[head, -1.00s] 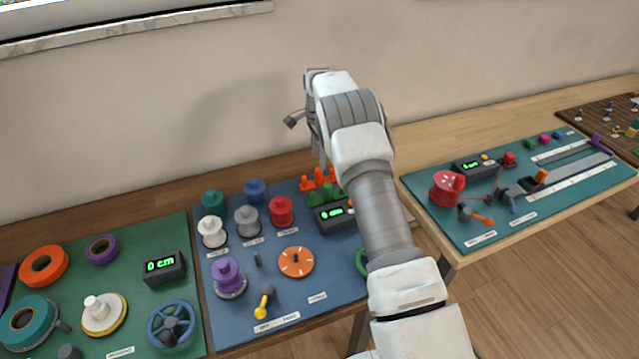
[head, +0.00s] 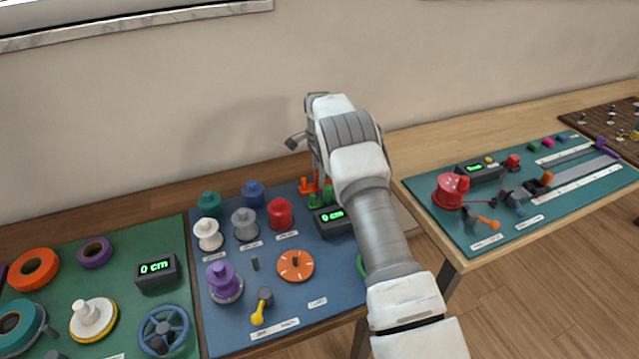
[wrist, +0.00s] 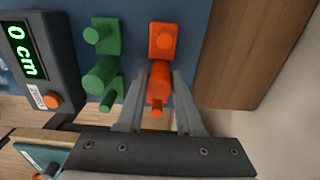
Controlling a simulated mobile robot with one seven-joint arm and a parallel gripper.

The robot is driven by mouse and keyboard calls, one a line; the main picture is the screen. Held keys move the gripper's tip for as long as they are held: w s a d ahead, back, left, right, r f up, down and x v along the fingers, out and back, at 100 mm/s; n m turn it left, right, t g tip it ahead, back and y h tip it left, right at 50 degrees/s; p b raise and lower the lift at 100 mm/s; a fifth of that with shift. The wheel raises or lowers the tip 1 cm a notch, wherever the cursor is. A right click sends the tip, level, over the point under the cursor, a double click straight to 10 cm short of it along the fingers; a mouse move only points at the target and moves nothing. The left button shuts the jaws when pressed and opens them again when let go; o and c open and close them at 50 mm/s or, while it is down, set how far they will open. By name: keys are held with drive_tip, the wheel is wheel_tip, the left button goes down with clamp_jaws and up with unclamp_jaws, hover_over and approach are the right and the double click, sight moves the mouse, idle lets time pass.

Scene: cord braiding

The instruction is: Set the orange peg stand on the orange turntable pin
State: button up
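The orange peg stand (head: 308,187) stands at the back right of the blue board, partly hidden by my arm in the head view. In the wrist view the orange peg stand (wrist: 160,78) shows several stubby pegs. My gripper (wrist: 160,82) is open, with one finger on each side of a thick orange peg and small gaps visible. In the head view its fingers are mostly hidden behind my arm. The orange turntable (head: 296,272) is a flat disc near the middle of the blue board, with a dark upright pin (head: 295,261) and nothing set on it.
A green peg stand (wrist: 105,70) is close beside the left finger, with a dark display box (head: 333,217) reading 0 cm near it. Several spools (head: 245,222) stand left on the blue board. A yellow-handled crank (head: 261,305) is in front of the turntable.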

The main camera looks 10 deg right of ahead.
clamp_jaws()
drive_tip(key=shift+r, duration=0.15)
drive_tip(key=shift+r+p, duration=1.85)
drive_tip(key=shift+r, duration=1.55)
